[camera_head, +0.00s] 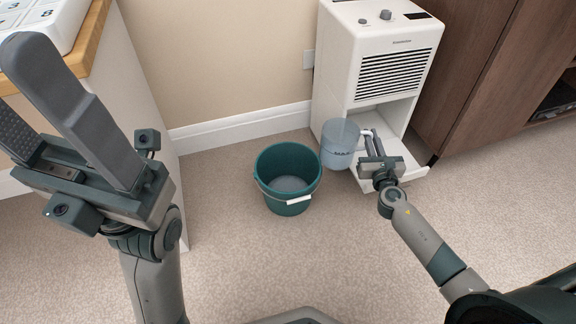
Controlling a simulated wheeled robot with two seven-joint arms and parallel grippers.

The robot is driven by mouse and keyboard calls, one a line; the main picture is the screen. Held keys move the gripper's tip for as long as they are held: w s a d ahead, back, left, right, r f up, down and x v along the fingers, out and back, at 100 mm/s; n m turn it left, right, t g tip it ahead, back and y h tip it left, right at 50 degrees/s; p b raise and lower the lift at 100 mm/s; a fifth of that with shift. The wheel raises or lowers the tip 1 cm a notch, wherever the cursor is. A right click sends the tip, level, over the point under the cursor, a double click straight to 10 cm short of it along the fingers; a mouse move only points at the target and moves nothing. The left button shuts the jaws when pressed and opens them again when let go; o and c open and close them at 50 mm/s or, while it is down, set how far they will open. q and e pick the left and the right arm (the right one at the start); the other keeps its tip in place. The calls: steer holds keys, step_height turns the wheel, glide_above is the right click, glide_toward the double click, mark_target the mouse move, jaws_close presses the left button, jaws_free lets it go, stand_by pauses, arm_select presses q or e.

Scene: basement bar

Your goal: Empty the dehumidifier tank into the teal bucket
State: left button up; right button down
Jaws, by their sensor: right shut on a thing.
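The white dehumidifier (395,45) stands against the wall, its lower bay open and empty. The tank (340,144), a translucent bluish container, is out in front of the bay's left side, to the right of the bucket. My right gripper (370,138) is shut on the tank at its right side, where a white handle partly shows. The teal bucket (288,198) stands upright on the carpet, with some greyish content or bottom visible inside. The tank is apart from the bucket. My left gripper (40,95) is raised at the left, open and empty, far from both.
A white counter with a wooden edge (90,38) is at the left, close to my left gripper, bearing a white numbered object (42,22). A brown cabinet (480,75) stands right of the dehumidifier. The carpet (310,260) in front of the bucket is clear.

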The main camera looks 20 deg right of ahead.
step_height(320, 180, up, 6)
steer(key=p, duration=0.5)
stand_by(0.4)
